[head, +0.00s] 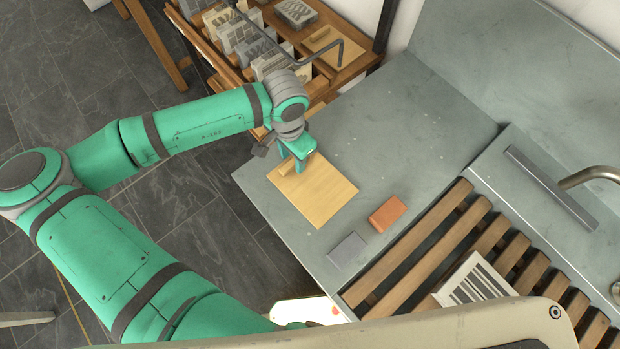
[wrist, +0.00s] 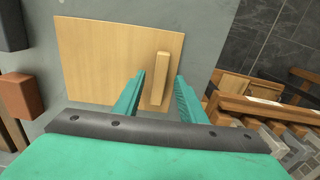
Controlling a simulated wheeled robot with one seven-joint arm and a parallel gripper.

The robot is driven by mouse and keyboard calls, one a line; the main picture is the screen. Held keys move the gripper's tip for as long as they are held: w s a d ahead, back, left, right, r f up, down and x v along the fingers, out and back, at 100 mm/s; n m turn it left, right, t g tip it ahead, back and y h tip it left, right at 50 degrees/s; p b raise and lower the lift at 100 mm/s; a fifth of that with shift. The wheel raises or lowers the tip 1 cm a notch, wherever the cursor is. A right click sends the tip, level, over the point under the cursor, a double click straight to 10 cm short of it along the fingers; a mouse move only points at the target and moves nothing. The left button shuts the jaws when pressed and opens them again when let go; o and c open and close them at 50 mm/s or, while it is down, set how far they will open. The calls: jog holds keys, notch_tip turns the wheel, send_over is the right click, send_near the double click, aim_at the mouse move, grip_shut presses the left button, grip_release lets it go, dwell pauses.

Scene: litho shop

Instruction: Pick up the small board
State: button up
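The small board (head: 325,196) is a flat pale wooden square with a raised wooden bar handle near one edge. It lies on the grey counter. In the wrist view the board (wrist: 100,55) fills the upper left, and its handle (wrist: 161,75) stands upright in the picture between my two green fingers. My gripper (wrist: 160,90) is open, with a finger on each side of the handle and a visible gap to each. In the head view my gripper (head: 300,167) is over the handle end of the board and hides part of it. I cannot tell the exact height of the fingertips.
An orange-red block (head: 387,214) and a grey block (head: 347,250) lie on the counter (head: 400,120) near the board. A wooden slatted rack (head: 420,245) holds a striped plate (head: 474,284). A wooden shelf (head: 330,85) with printing plates stands behind my gripper.

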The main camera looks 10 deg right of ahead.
jog(key=shift+d, duration=0.1)
grip_shut()
jog(key=shift+r, duration=0.1)
